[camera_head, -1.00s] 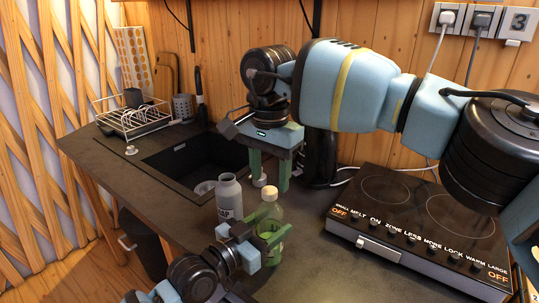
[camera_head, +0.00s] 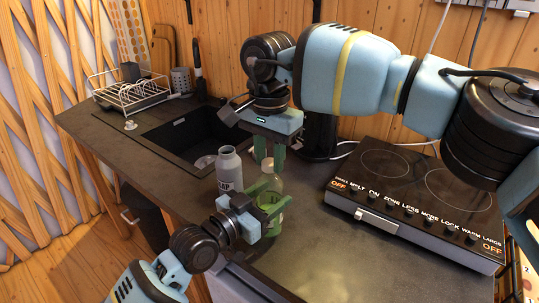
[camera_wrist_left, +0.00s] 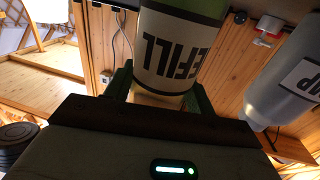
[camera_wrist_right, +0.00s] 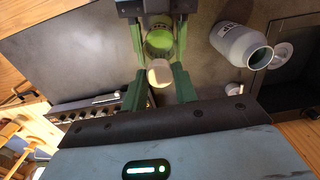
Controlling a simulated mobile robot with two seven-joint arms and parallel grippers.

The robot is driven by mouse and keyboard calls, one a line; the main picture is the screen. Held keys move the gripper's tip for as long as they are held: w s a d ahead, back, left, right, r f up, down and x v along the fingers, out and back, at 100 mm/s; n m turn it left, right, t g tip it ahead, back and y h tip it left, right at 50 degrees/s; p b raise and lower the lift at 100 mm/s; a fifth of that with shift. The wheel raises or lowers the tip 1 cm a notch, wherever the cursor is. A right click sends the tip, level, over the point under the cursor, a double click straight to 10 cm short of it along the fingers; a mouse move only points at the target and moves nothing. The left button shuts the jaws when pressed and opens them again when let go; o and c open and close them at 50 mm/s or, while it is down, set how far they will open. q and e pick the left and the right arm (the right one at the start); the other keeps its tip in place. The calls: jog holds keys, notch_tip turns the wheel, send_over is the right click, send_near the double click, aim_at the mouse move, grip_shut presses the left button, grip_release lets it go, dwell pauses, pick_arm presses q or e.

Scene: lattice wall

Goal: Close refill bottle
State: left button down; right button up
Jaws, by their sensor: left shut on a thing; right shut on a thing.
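The refill bottle (camera_head: 270,197) is green, with a pale label reading "REFILL" in the left wrist view (camera_wrist_left: 175,50). My left gripper (camera_head: 268,204) is shut around its body from the side and holds it upright at the counter's front. My right gripper (camera_head: 268,158) points down from above and is shut on a small cream cap (camera_wrist_right: 159,73). The cap (camera_head: 266,164) is close above the bottle's neck. In the right wrist view it lines up roughly with the bottle (camera_wrist_right: 160,40). I cannot tell whether cap and bottle touch.
A grey open-mouthed bottle (camera_head: 228,170) stands just left of the refill bottle. The sink (camera_head: 180,145) and a dish rack (camera_head: 130,95) lie further left. A black cooktop (camera_head: 415,205) is on the right. The counter between the bottle and cooktop is clear.

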jog(key=m, duration=0.7)
jog(key=shift+m, duration=0.3)
jog(key=m, duration=0.7)
jog(key=shift+m, duration=0.3)
jog(key=m, duration=0.6)
jog(key=shift+f, duration=0.1)
jog(key=m, duration=0.7)
jog(key=o, duration=1.1)
jog(key=shift+o, duration=0.2)
